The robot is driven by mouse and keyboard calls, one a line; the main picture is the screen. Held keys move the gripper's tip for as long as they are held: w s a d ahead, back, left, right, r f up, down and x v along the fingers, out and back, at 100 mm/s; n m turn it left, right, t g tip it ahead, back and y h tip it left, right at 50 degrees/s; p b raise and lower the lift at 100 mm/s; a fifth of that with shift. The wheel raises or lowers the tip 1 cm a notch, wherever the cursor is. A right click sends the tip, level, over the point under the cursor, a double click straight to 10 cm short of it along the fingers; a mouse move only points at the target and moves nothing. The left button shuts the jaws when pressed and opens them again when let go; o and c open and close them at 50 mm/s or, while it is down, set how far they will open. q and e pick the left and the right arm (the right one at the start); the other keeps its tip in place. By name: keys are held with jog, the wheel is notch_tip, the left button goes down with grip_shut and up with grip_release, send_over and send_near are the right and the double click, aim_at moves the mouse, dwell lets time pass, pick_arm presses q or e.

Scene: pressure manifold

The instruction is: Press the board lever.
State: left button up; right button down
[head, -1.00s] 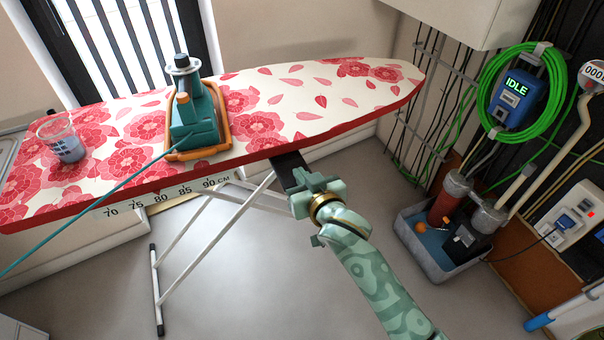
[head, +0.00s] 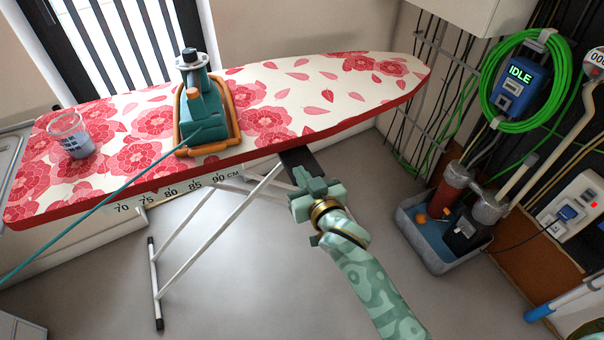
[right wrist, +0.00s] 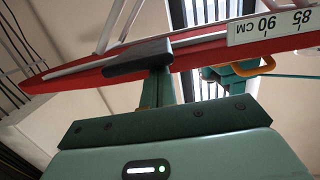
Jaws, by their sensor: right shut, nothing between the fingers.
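The ironing board (head: 330,75) has a red floral cover and stands on white crossed legs. A black lever (head: 297,160) sticks out from beneath its near red edge; it also shows in the right wrist view (right wrist: 125,63). My right gripper (head: 309,178) is shut and empty at the lever's near end. In the right wrist view its closed fingers (right wrist: 160,82) reach up to the lever and overlap it; I cannot tell whether they press on it. My left gripper is not in view.
A teal iron (head: 203,120) stands on an orange-framed rest on the board, with its cord trailing left. A measuring cup (head: 72,135) stands at the board's left. A grey tub (head: 428,250) with pipes stands on the floor at right.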

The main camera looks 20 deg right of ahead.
notch_tip(320, 180, up, 6)
jog(key=f+p, duration=0.1)
jog(key=p, duration=0.4)
pick_arm(q)
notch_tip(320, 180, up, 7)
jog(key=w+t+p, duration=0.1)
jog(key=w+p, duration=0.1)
jog(key=p, duration=0.1)
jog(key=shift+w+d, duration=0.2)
pick_arm(e)
jog(key=s, duration=1)
jog(key=shift+d+r, duration=0.25)
jog(key=shift+r, duration=0.1)
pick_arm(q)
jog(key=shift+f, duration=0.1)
pick_arm(e)
jog(key=shift+s, duration=0.15)
